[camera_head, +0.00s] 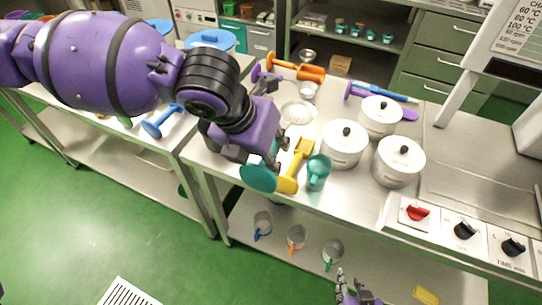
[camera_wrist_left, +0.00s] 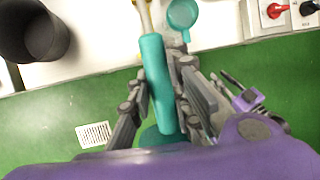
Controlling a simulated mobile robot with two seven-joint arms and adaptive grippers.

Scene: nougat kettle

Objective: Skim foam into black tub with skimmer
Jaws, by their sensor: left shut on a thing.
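My left gripper (camera_head: 268,155) is at the front edge of the steel table. In the left wrist view its fingers (camera_wrist_left: 165,105) are shut around the teal handle of a tool (camera_wrist_left: 157,75). A teal disc (camera_head: 258,176) is at the near end of this handle. A pale shaft (camera_wrist_left: 145,14) leaves its far end and runs out of the wrist view, so I cannot confirm that it is the skimmer. A dark tub (camera_wrist_left: 30,32) stands at the upper left of the wrist view. My right gripper (camera_head: 357,288) is partly seen at the bottom. No foam shows.
A yellow tool (camera_head: 300,155) and a teal mug (camera_head: 319,171) are close right of my left gripper. White lidded pots (camera_head: 345,145) stand further right. A white round dish (camera_head: 298,112) lies behind. Several mugs (camera_head: 297,235) are below the tabletop. Control knobs (camera_head: 464,230) line the right front.

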